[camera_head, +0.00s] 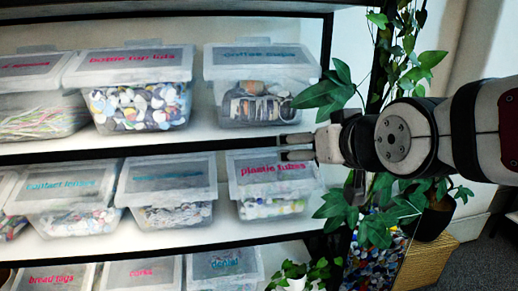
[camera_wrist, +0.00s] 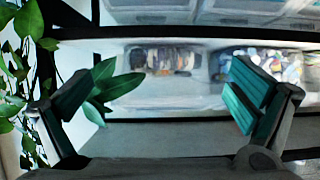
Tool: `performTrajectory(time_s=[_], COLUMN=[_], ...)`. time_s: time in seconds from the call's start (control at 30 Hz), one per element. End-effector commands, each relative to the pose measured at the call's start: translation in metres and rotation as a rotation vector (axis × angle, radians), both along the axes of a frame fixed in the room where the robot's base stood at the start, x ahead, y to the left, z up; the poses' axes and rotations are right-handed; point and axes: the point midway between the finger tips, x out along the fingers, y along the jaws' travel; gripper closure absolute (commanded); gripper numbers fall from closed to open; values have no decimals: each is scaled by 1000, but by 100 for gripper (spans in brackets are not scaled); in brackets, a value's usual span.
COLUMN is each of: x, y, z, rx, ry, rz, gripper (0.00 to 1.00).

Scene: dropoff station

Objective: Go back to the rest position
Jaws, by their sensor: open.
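My gripper (camera_head: 295,147) is in front of the right part of a shelf unit, at the height of the board between its upper and middle rows. In the wrist view my gripper (camera_wrist: 160,105) has its two green-padded fingers spread wide apart, with nothing between them. It is open and empty. My arm comes in from the right edge of the head view. In the head view the fingertips overlap the area just above the plastic tubes box (camera_head: 272,185); I cannot tell whether they touch anything.
Clear lidded boxes fill the shelves, including a coffee-labelled box (camera_head: 258,95) and a bottle top lids box (camera_head: 135,95). Leafy plants (camera_head: 345,90) stand close around my arm at the shelf's right end.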

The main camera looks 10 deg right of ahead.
Motion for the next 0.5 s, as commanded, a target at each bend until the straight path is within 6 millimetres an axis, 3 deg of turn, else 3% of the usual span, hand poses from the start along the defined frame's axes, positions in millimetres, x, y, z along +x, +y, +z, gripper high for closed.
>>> performTrajectory(time_s=[0.5], x=[-10], y=[0], z=[-7], rx=[-1], ry=[46], rz=[0], gripper=[0])
